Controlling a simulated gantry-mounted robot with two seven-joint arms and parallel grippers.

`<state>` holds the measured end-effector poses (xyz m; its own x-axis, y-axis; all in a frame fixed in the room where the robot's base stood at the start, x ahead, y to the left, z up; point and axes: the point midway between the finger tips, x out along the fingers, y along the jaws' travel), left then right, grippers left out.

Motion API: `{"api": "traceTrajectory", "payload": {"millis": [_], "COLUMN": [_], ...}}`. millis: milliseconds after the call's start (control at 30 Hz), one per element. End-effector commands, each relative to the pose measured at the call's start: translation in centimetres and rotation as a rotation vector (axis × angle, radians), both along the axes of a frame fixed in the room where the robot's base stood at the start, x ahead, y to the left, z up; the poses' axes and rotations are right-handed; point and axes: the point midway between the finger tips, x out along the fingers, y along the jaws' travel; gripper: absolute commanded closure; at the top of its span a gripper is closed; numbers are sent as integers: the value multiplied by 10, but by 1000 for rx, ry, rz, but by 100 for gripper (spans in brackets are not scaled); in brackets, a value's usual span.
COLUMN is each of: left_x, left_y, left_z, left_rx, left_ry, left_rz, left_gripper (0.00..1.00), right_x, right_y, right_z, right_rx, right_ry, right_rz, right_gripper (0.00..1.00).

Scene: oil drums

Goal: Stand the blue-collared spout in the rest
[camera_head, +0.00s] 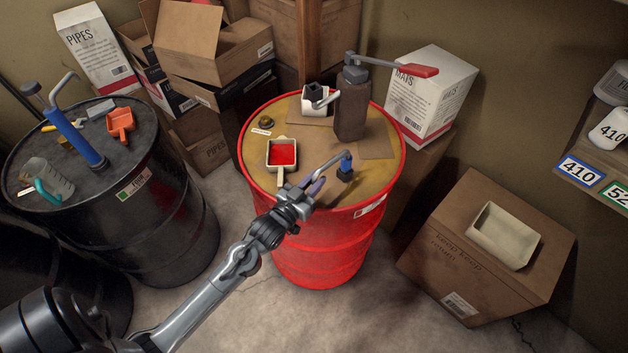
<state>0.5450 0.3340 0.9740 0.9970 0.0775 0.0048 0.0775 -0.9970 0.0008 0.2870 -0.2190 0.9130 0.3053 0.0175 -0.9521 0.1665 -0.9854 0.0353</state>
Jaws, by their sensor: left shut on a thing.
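The blue-collared spout (346,171) is a bent grey tube with a blue collar at its right end. It is over the front right of the red drum's top, collar hanging downward. My left gripper (314,187) comes in from the lower left and is shut on the left end of the tube. I cannot tell whether the collar touches the drum top. A white block with a dark square opening (308,104), which looks like the rest, stands at the back of the drum top, apart from the spout. My right gripper is not in view.
The red drum (318,248) also carries a tray of red material (280,165), a brass cap (266,122) and a brown post (351,112) with a red-handled lever (405,68). A black drum (150,218) with tools stands left. Cardboard boxes (210,50) crowd behind.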

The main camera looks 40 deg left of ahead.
Motion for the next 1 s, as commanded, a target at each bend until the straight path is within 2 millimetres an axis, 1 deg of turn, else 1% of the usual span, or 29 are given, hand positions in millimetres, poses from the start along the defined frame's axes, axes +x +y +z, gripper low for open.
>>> {"api": "traceTrajectory", "payload": {"millis": [467, 833, 867, 1000], "left_x": [0, 0, 0, 0], "left_y": [0, 0, 0, 0], "left_z": [-1, -6, -7, -6], "left_rx": [0, 0, 0, 0], "left_ry": [0, 1, 1, 0], "left_rz": [0, 0, 0, 0], "left_gripper": [100, 100, 77, 56], "right_x": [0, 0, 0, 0], "right_y": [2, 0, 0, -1], "right_z": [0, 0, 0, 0], "right_rx": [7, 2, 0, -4], "right_ry": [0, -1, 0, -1], "right_rz": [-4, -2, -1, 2], "right_gripper": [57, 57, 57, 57]}}
